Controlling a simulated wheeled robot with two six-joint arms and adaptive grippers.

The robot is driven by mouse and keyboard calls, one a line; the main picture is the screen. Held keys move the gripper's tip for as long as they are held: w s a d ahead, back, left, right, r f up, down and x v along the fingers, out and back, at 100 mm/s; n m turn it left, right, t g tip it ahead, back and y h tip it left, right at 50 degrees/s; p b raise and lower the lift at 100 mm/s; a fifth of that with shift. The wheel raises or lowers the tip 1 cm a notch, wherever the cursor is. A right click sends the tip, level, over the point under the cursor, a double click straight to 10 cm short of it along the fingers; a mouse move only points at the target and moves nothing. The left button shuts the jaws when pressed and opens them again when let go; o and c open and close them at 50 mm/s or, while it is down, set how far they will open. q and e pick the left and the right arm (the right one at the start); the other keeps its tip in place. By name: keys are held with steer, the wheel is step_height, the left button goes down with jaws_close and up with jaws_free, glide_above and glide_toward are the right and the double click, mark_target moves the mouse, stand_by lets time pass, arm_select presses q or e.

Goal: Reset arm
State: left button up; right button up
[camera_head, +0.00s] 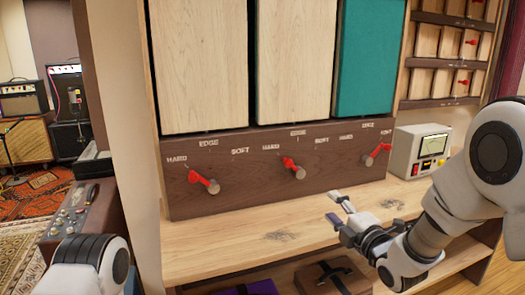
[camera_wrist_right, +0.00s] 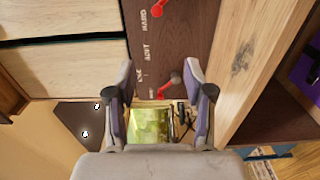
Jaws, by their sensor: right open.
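My right gripper (camera_head: 338,207) is open and empty, above the wooden shelf and in front of the brown panel. In the right wrist view its two fingers (camera_wrist_right: 161,75) stand apart with nothing held between them. My right arm (camera_head: 440,225) comes in from the right. Part of my left arm (camera_head: 90,268) shows at the lower left; its gripper is outside the picture.
The brown panel (camera_head: 230,170) carries red levers (camera_head: 203,182), (camera_head: 292,168), (camera_head: 377,154) under tall wood and teal panels. A meter box (camera_head: 418,150) stands on the shelf (camera_head: 225,240) near my right arm. Cases (camera_head: 335,277) lie below. Amplifiers (camera_head: 25,98) stand far left.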

steer(key=s+d+f+m+g+h+p, duration=0.1)
steer(key=s+f+m+g+p, duration=0.15)
steer(key=s+f, duration=0.4)
steer(key=s+d+f+m+g+h+p, duration=0.1)
steer(key=s+f+g+p, duration=0.2)
steer(key=f, duration=0.6)
steer(key=s+d+f+m+g+h+p, duration=0.1)
steer(key=s+f+m+g+p, duration=0.15)
steer(key=s+f, duration=0.4)
arm_select(q)
step_height(320, 180, up, 12)
steer(key=p, duration=0.3)
steer(key=shift+f, duration=0.2)
arm_select(e)
steer(key=s+d+f+m+g+h, duration=0.1)
steer(key=s+f+m+g, duration=0.3)
steer(key=s+m, duration=0.4)
steer(key=s+d+f+m+g+h, duration=0.2)
steer(key=s+m, duration=0.6)
steer(key=s, duration=0.9)
step_height(320, 180, down, 2)
steer(key=d+g, duration=0.1)
steer(key=g, duration=0.2)
steer(key=shift+d+f+m, duration=0.15)
steer(key=shift+d+m, duration=0.25)
